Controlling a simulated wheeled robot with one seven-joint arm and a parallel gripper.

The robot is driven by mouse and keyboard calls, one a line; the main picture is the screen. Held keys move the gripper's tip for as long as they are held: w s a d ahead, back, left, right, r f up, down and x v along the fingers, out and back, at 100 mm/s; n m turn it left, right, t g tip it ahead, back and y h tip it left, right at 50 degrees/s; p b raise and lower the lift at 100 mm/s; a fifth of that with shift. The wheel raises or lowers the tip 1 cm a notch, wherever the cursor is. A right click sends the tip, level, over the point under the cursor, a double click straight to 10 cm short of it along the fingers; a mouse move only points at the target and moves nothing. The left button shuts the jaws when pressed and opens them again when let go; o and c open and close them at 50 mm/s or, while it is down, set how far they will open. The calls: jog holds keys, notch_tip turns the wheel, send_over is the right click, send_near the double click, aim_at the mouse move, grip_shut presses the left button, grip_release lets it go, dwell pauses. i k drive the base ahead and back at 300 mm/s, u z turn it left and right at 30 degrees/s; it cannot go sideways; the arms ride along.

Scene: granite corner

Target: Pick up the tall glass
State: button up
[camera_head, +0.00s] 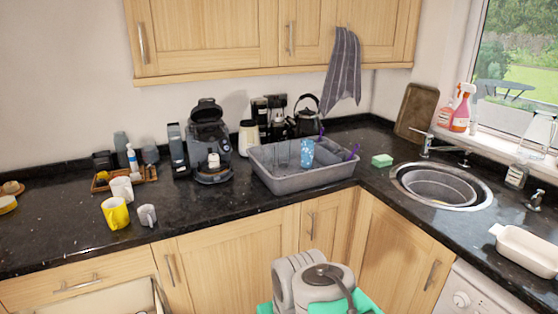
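A tall clear glass (540,128) stands at the far right, by the window behind the sink; its see-through outline is faint, and I cannot tell whether it is upright. A blue patterned tumbler (307,152) stands in the grey dish tub (310,178) on the corner counter. Which of these the task means is not certain from the view. Grey, white and green parts of my own body show at the bottom middle, below the counter front. My gripper's fingertips are not seen.
The sink (440,188) lies right of the tub, with a tap (427,146) behind it. Spray bottles (462,110) and a soap bottle (517,174) stand near the window. A coffee machine (210,140), yellow mug (115,213) and white dish (525,248) occupy the counter. Bare counter shows in front.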

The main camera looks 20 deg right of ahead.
aim_at(284, 144)
jog(key=z, duration=0.65)
jog(key=i, duration=1.15)
jog(key=u, duration=0.65)
jog(key=i, duration=0.75)
jog(key=u, duration=0.8)
